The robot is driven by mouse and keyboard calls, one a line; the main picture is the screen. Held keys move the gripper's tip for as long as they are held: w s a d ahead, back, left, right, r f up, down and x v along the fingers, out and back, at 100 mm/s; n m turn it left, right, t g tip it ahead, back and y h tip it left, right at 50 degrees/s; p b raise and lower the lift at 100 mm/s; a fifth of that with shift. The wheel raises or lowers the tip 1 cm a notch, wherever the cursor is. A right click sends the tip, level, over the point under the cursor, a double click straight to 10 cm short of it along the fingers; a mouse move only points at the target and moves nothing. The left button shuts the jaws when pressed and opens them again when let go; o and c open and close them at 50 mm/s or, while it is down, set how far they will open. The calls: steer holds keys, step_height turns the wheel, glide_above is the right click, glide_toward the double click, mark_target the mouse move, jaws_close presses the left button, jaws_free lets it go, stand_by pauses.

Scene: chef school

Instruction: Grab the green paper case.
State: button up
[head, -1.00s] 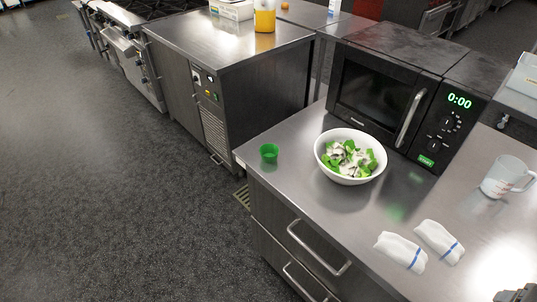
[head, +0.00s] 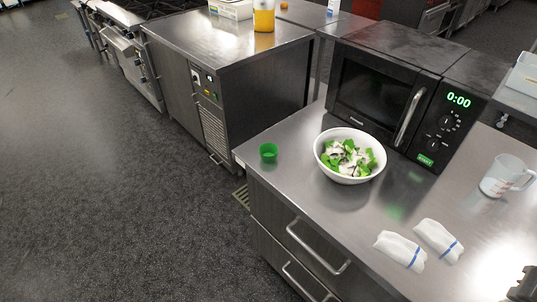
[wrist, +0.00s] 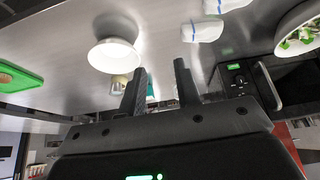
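The green paper case (head: 268,153) is a small cup standing upright on the near left corner of the steel counter (head: 290,180), in the head view. It does not show in the wrist view. My gripper (wrist: 160,88) shows in the wrist view with its two dark fingers apart and nothing between them. It is well away from the case, at the right side of the counter. A dark part at the bottom right corner of the head view (head: 524,287) looks like a piece of my gripper.
A white salad bowl (head: 326,166) stands right of the case, with a black microwave (head: 375,95) behind it. Two folded white towels (head: 400,250) and a measuring cup (head: 507,177) lie farther right.

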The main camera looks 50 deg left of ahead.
steer(key=w+a+r+n, duration=0.3)
steer(key=w+a, duration=0.8)
steer(key=a, duration=0.2)
steer(key=n+g+y, duration=0.1)
steer(key=n+y, duration=0.1)
steer(key=n, duration=0.5)
glide_above(269, 154)
steer(key=s+d, duration=0.2)
steer(key=s, duration=0.6)
step_height(269, 154, down, 15)
steer(key=x, duration=1)
steer(key=shift+w+a, duration=0.2)
steer(key=shift+w, duration=0.05)
steer(key=shift+c, duration=0.3)
